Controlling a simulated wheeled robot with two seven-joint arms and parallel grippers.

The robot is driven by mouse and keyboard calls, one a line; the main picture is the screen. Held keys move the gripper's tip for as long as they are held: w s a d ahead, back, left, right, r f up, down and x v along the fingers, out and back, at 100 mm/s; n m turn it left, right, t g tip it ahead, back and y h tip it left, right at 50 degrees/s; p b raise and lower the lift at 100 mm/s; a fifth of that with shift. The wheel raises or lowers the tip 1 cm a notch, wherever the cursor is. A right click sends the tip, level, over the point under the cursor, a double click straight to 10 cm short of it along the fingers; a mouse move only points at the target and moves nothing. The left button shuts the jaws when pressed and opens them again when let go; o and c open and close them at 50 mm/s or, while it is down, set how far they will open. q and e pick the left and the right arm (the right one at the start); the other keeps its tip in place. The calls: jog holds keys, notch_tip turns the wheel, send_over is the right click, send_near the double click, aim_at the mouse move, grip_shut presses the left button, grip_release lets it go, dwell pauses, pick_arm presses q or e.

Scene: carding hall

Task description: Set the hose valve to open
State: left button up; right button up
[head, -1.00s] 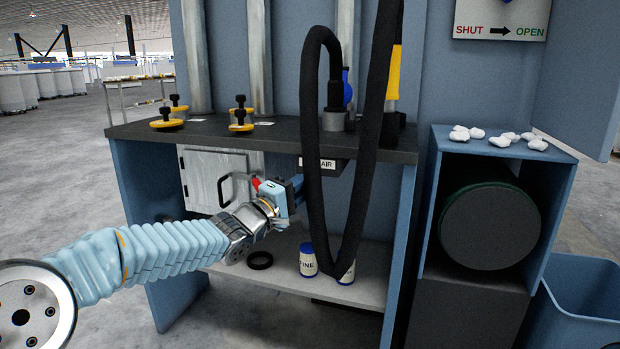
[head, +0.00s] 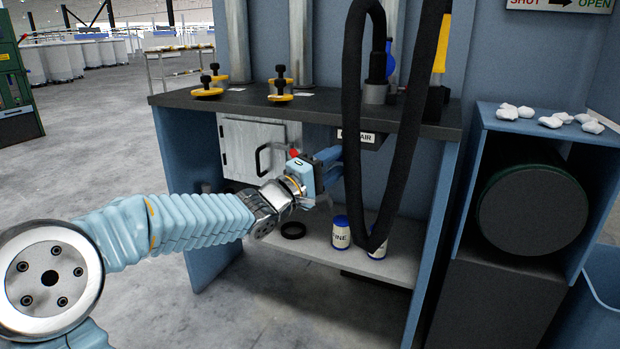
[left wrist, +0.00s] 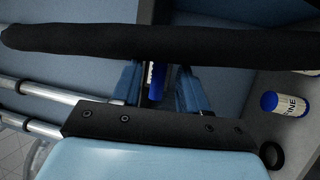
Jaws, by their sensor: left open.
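The AIR label (head: 358,137) is on a dark box under the bench top, with the black hose (head: 350,95) looping down in front of it. My left gripper (head: 333,160) is open under the bench top, just left of the hose and below the label. In the left wrist view, the hose (left wrist: 220,45) crosses the picture in front of the open gripper (left wrist: 158,75). A dark blue piece (left wrist: 156,88) shows between the fingers, beside a white label; I cannot tell whether it is the valve handle. Whether the fingers touch anything is unclear. My right gripper is out of view.
A SHUT-arrow-OPEN sign (head: 560,4) hangs at upper right, its arrow pointing right. A grey cabinet door (head: 240,150) is left of my gripper. A drum housing (head: 470,165) stands at right.

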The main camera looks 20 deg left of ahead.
pick_arm(q)
jog(key=v, duration=1.1)
jog(key=shift+s+p, duration=0.25)
jog(key=shift+p, duration=0.15)
jog(key=shift+a, duration=0.15)
jog(key=w+d+f+m+g+y+p, duration=0.1)
jog(key=w+d+f+g+y+p, duration=0.15)
jog(key=f, duration=1.15)
jog(key=w+d+f+m+g+y+p, duration=0.1)
jog(key=d+f+g, duration=0.25)
jog(key=f, duration=1.15)
jog(key=s+d+f+m+g, duration=0.2)
jog(key=s+f+g, duration=0.1)
jog(key=s+f, duration=0.4)
jog(key=s+d+f+m+g+p, duration=0.1)
jog(key=s+d+f+m+g, duration=0.2)
jog(key=s+f, duration=0.4)
jog(key=s+d+f+m+g+p, duration=0.1)
jog(key=s+d+f+m+g, duration=0.2)
jog(key=s+f+g, duration=0.2)
jog(key=s+f+y, duration=0.1)
jog(key=s+f, duration=0.1)
jog(key=s, duration=0.2)
